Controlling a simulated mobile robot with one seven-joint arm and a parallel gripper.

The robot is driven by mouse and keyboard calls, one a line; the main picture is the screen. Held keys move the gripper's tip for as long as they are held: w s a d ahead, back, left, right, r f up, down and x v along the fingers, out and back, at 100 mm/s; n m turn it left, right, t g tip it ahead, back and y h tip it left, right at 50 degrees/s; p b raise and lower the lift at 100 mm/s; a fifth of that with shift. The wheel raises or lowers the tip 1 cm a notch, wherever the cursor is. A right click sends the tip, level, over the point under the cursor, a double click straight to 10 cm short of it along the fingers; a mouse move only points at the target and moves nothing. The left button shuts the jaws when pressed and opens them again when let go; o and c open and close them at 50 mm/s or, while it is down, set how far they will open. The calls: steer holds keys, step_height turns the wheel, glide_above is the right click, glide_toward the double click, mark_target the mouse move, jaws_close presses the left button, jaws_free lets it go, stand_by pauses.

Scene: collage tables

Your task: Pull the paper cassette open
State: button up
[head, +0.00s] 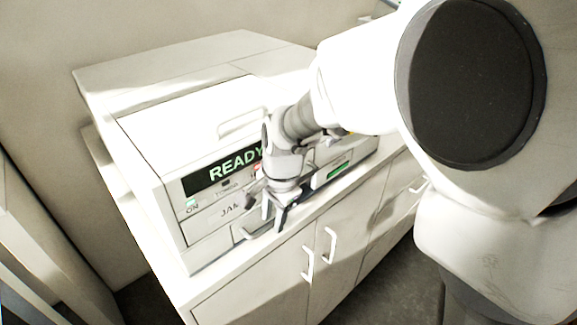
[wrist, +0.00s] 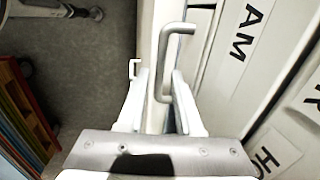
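A white printer (head: 180,120) with a READY display stands on a cabinet. The paper cassette (head: 237,238) seems to be the low front panel under the JAM label; its front looks flush with the printer, and my gripper partly hides it. My gripper (head: 281,222) is low at the printer's front, pointing down. In the wrist view, a grey bar handle (wrist: 180,29) reaches down between the two fingers of my gripper (wrist: 160,85). The fingers stand apart on either side of the bar, with narrow gaps visible.
The white cabinet (head: 285,285) under the printer has doors with upright handles (head: 308,262). A green-lit slot (head: 339,171) is on the printer's front right. The floor in front is clear. Coloured upright items (wrist: 25,110) show at the wrist view's left.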

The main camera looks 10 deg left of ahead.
jaws_close()
stand_by(1.2)
